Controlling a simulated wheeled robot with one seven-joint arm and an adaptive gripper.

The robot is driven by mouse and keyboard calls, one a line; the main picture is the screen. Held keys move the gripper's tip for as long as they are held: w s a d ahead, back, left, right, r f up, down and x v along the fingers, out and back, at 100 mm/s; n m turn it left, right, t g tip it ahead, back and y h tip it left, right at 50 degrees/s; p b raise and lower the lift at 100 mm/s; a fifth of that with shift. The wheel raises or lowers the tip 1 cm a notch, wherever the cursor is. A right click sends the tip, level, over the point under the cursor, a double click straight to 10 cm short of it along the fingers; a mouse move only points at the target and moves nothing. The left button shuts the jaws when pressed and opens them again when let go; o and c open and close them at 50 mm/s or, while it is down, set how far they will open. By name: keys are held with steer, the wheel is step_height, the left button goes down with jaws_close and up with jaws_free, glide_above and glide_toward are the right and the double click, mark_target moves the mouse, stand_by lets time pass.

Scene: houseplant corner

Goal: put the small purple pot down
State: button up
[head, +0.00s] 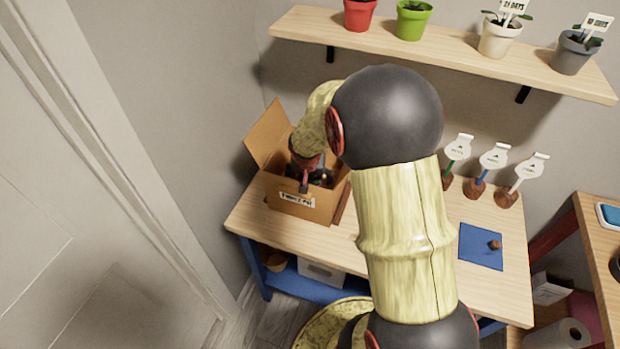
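I cannot make out a small purple pot in the head view. My gripper (305,182) points down into an open cardboard box (318,208) on the left part of the wooden table (400,255). Its fingers are small and partly hidden by my wrist and the box, so I cannot tell whether they are open or shut or hold anything. Dark contents show inside the box around the gripper. My arm hides the middle of the table.
A wall shelf (450,48) above holds a red pot (359,15), a green pot (412,22), a cream pot (499,38) and a grey pot (574,54). White labelled markers (493,158) stand at the table's back.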

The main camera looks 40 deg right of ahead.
steer(key=s+a+r+n+t+p, duration=0.1)
steer(key=s+a+r, duration=0.2)
steer(key=a+r, duration=0.35)
steer(key=s+a+r+n+y+p, duration=0.1)
steer(key=s+a+r+n, duration=0.15)
steer(key=r, duration=0.65)
steer(key=s+a+r+n+t+p, duration=0.1)
steer(key=s+a+r, duration=0.35)
steer(key=r, duration=0.35)
steer(key=s+a+r+n+y, duration=0.2)
steer(key=s+a+r+n, duration=0.2)
steer(key=s+a, duration=0.6)
steer(key=shift+s+a+r, duration=0.35)
steer(key=shift+s+r, duration=0.05)
steer(key=shift+r, duration=0.2)
steer(key=shift+n, duration=0.25)
steer(key=shift+c, duration=0.4)
